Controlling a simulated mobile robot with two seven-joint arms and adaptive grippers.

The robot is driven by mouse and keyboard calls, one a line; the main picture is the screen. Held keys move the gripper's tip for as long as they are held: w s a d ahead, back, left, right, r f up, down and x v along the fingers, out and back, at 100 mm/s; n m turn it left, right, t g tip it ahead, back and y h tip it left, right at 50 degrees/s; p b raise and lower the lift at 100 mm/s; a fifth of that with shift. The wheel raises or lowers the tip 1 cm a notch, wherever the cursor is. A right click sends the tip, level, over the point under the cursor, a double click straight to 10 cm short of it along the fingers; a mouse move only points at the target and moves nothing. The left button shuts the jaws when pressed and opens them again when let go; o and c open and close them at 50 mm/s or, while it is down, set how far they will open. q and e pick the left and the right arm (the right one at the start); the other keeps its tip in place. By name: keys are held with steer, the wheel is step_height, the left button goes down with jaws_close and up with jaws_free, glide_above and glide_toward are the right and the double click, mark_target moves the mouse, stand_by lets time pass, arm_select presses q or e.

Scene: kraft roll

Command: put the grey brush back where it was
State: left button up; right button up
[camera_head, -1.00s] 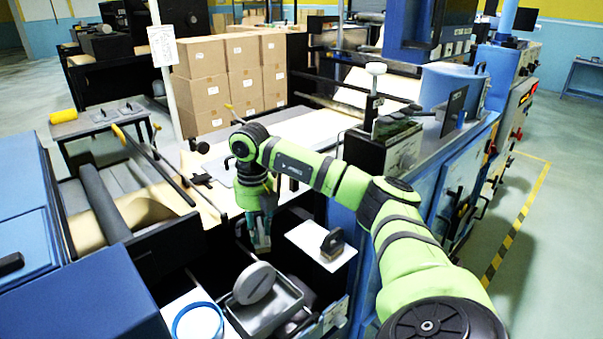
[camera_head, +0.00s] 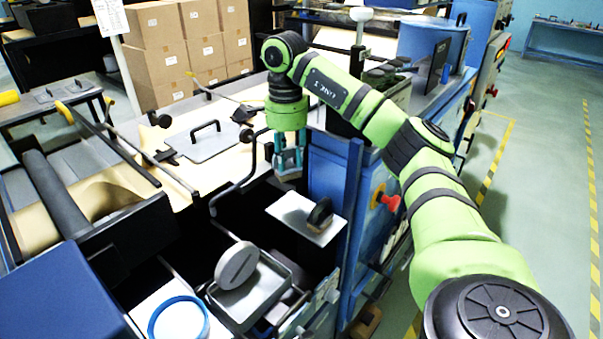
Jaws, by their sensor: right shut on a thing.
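My right gripper (camera_head: 288,160) hangs fingers down, behind and slightly left of a small white shelf plate (camera_head: 285,209). It is shut on a small greyish thing, which I take to be the grey brush (camera_head: 288,168); the teal fingers hide most of it. The thing is held in the air, apart from the plate. A dark-handled block brush with a brownish underside (camera_head: 320,214) rests on the right part of the plate; the plate's left part is bare. My left gripper is out of the picture.
A grey tray (camera_head: 270,292) holding a round grey disc (camera_head: 237,265) stands in front, beside a blue-rimmed round container (camera_head: 178,320). A blue machine side with a red knob (camera_head: 390,200) lies right of the gripper. A flat plate with a handle (camera_head: 205,140) lies on the brown paper.

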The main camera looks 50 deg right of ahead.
mark_target(290, 166)
steer(key=shift+f, duration=0.2)
step_height(290, 166, down, 5)
steer(key=shift+s+r+b, duration=0.15)
steer(key=shift+b, duration=0.35)
steer(key=shift+d+f, duration=0.1)
steer(key=shift+f, duration=0.15)
step_height(290, 166, down, 3)
steer(key=shift+f+p, duration=0.1)
steer(key=shift+p, duration=0.75)
steer(key=shift+f, duration=0.5)
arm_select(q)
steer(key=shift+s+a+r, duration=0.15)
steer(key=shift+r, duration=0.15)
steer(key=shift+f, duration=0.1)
arm_select(e)
steer(key=shift+f, duration=0.1)
steer(key=o, duration=1)
